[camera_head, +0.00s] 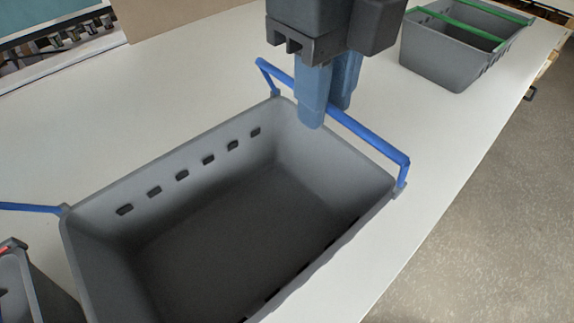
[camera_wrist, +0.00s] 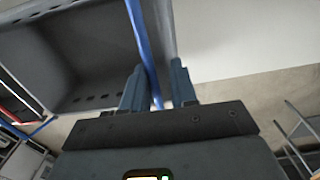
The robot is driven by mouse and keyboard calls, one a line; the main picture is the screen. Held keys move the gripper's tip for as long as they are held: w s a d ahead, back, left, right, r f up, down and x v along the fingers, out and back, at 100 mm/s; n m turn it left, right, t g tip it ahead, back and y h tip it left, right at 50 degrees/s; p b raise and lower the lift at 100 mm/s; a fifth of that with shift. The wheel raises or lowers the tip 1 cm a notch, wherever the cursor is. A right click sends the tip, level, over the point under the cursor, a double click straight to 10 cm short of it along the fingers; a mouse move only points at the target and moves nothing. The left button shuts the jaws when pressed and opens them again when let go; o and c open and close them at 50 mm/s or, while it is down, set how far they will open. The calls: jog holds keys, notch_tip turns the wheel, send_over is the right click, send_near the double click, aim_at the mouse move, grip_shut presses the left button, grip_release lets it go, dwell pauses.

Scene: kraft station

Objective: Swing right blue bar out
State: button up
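The grey crate (camera_head: 120,190) stands open on the white table. Its right blue bar (camera_head: 372,138) is hinged at the two right corners and stands above the right rim, running along it. My gripper (camera_head: 330,108) points down over that rim, with one finger on the crate side of the bar and the other beyond it. In the wrist view, the blue bar (camera_wrist: 140,38) passes between the fingers of my gripper (camera_wrist: 158,88), closer to the left finger. A gap shows between the bar and the right finger. The fingers hide part of the bar in the head view.
The left blue bar (camera_head: 28,207) reaches outward from the crate's left corner. Another grey crate with green bars (camera_head: 462,42) stands at the back right, and part of another container (camera_head: 22,285) shows at lower left. White table (camera_head: 455,120) is clear right of the crate.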

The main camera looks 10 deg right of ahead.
jog(key=shift+d, duration=0.15)
jog(key=shift+w+d+b, duration=0.5)
jog(key=shift+w+d, duration=0.2)
jog(key=shift+d, duration=0.35)
notch_tip(320, 180, up, 8)
jog(key=p, duration=0.3)
jog(key=shift+s+a, duration=0.25)
jog(key=shift+a, duration=0.2)
dwell(0.5)
dwell(0.4)
